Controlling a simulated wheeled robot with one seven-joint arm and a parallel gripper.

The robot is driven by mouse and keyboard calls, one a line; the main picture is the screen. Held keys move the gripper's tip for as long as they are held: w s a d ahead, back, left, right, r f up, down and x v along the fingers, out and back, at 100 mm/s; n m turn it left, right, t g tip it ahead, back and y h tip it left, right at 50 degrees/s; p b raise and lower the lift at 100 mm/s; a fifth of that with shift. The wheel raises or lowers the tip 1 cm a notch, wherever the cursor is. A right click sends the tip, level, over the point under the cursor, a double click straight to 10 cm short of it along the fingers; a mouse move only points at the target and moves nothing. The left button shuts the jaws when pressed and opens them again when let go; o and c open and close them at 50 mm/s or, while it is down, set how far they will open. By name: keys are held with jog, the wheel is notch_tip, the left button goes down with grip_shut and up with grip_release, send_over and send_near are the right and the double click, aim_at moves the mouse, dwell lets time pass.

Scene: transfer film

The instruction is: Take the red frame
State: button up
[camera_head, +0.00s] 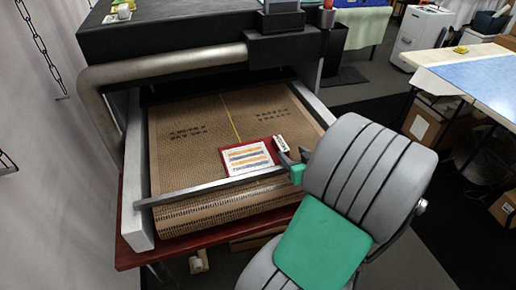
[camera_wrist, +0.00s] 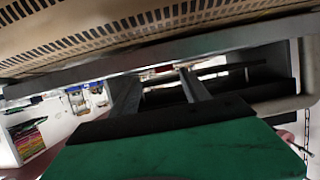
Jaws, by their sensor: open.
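The red frame (camera_head: 247,157) lies flat on the brown mesh belt, near its front right. It holds a white sheet with yellow, orange and blue-grey stripes. My gripper (camera_head: 286,157) is just right of the frame, its fingers open and pointing toward the machine. I see nothing held between them, and I cannot tell whether a finger touches the frame. In the wrist view my gripper (camera_wrist: 158,80) shows two spread grey fingers, with a small reddish patch beyond that I cannot identify for sure.
A metal bar (camera_head: 205,188) crosses the belt (camera_head: 190,155) in front of the frame. The dark machine hood (camera_head: 190,35) and a thick pipe (camera_head: 165,68) stand behind. A blue-topped table (camera_head: 485,78) is at right.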

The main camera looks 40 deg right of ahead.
aim_at(281, 145)
jog(key=x, duration=0.2)
jog(key=p+x, duration=0.1)
jog(key=x, duration=0.2)
jog(key=p+x, duration=0.1)
jog(key=x, duration=0.2)
jog(key=shift+w+a+r, duration=0.1)
jog(key=shift+w+a, duration=0.2)
grip_shut()
